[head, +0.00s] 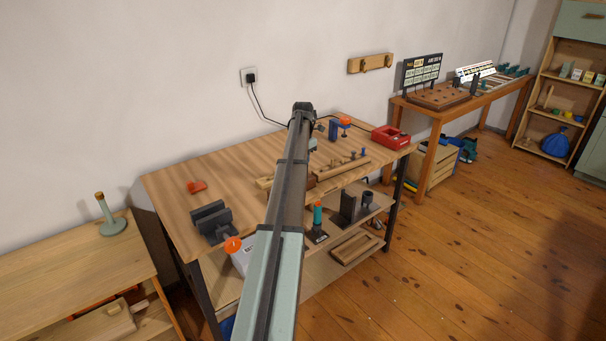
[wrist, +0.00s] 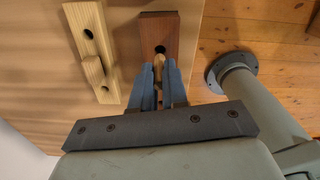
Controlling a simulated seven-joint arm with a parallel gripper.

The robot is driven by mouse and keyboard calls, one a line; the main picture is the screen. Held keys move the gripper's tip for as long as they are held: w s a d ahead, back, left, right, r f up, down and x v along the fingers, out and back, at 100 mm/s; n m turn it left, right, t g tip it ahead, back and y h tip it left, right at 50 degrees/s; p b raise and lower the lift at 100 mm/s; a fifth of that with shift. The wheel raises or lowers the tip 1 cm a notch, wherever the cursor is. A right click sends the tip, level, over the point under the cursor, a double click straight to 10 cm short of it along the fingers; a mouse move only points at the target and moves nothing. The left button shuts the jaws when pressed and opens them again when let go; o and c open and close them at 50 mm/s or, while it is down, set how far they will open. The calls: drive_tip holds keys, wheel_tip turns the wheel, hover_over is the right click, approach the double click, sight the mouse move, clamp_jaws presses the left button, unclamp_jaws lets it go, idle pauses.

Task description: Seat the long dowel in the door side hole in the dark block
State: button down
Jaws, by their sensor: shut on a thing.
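In the wrist view, my gripper (wrist: 158,72) is shut on a light wooden dowel (wrist: 159,62). The dowel's visible end is close to a dark round hole in the reddish-brown dark block (wrist: 155,25). The hole's dark opening shows just beyond the dowel's end; I cannot tell whether the tip is above it or at its rim. The fingers hide the near part of the block and any other hole there. In the head view, my arm hides the gripper and dowel, and most of the dark block.
A pale wooden block (wrist: 84,18) with holes and a short upright peg (wrist: 94,70) lies left of the dark block. The bench's left part is mostly clear.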

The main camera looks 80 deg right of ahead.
drive_tip(key=shift+f, duration=2.25)
drive_tip(key=shift+f, duration=0.45)
drive_tip(key=shift+a+f, duration=0.2)
drive_tip(key=shift+f, duration=0.05)
drive_tip(key=c, duration=1.3)
unclamp_jaws()
drive_tip(key=shift+o, duration=0.6)
drive_tip(key=shift+r, duration=0.25)
drive_tip(key=shift+o, duration=0.2)
drive_tip(key=r, duration=1.3)
drive_tip(key=shift+d, duration=0.2)
